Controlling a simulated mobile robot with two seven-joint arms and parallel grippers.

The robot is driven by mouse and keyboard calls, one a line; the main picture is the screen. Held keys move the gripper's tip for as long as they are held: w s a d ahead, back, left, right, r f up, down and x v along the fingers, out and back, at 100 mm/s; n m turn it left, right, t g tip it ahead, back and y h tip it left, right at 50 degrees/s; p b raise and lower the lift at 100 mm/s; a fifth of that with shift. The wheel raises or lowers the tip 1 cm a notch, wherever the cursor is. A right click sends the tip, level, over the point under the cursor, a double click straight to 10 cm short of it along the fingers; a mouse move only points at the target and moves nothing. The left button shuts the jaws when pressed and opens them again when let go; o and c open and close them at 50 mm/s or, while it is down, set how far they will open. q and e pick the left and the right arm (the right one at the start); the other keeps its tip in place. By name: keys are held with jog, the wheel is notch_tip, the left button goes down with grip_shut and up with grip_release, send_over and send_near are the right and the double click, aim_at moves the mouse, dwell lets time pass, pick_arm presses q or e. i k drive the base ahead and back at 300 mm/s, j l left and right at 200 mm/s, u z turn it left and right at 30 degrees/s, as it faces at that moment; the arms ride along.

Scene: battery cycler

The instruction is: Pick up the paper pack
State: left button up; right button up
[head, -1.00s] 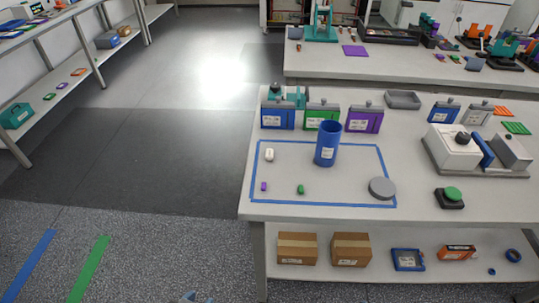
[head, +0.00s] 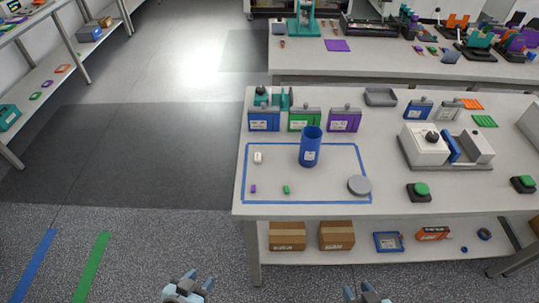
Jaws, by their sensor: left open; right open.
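I cannot tell for certain which object is the paper pack. A small white item (head: 257,157) with a dark mark stands inside the blue taped outline on the table. A small orange and white box (head: 433,233) lies on the shelf below. My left gripper (head: 190,284) is open and empty at the bottom edge, over the floor left of the table. My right gripper (head: 366,293) is open at the bottom edge, in front of the shelf and partly cut off. Both are well apart from the table objects.
The taped area of the table (head: 300,210) also holds a blue cylinder (head: 311,148), a grey disc (head: 359,185) and small purple and green items. Blue, green and purple holders stand behind. Two cardboard boxes (head: 337,236) sit on the shelf. The floor at left is clear.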

aim_at(258, 156)
jog(key=i+j+z, duration=0.1)
jog(key=j+z, duration=1)
jog(key=j, duration=0.7)
